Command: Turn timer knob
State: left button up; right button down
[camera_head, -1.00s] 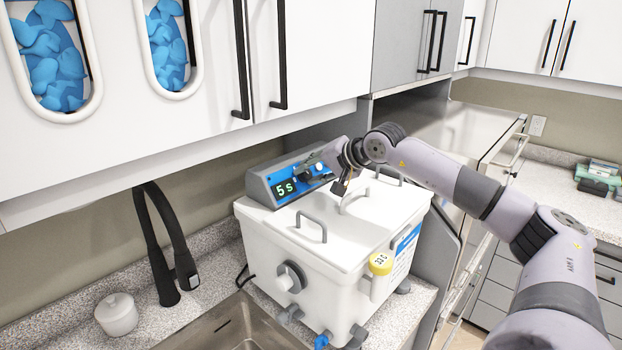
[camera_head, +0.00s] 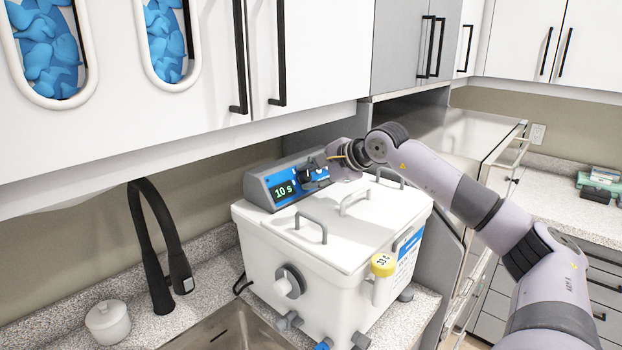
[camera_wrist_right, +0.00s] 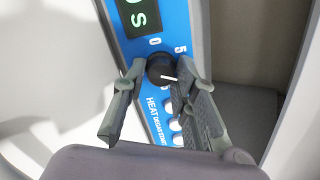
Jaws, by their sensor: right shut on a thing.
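The timer knob (camera_wrist_right: 162,68) is black with a white pointer line and sits on the blue control panel (camera_head: 297,193) of the white machine (camera_head: 275,238). My right gripper (camera_wrist_right: 164,78) is shut on the knob, with one finger on each side of it in the right wrist view. In the head view the right gripper (camera_head: 318,170) is at the panel and largely hides the knob. My left gripper is not in view.
Lid handles (camera_head: 311,228) rise from the machine's top. A black faucet (camera_head: 160,245), a sink (camera_head: 225,332) and a white jar (camera_head: 108,322) are at the left. White cabinets (camera_head: 310,60) hang above the machine. White buttons (camera_wrist_right: 176,124) lie beside the knob.

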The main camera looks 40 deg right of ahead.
jog(key=shift+m, duration=0.5)
jog(key=c, duration=1.3)
grip_release()
jog(key=shift+s+d+r, duration=0.15)
jog(key=shift+s+r, duration=0.1)
jog(key=shift+s, duration=0.25)
jog(key=v, duration=1.1)
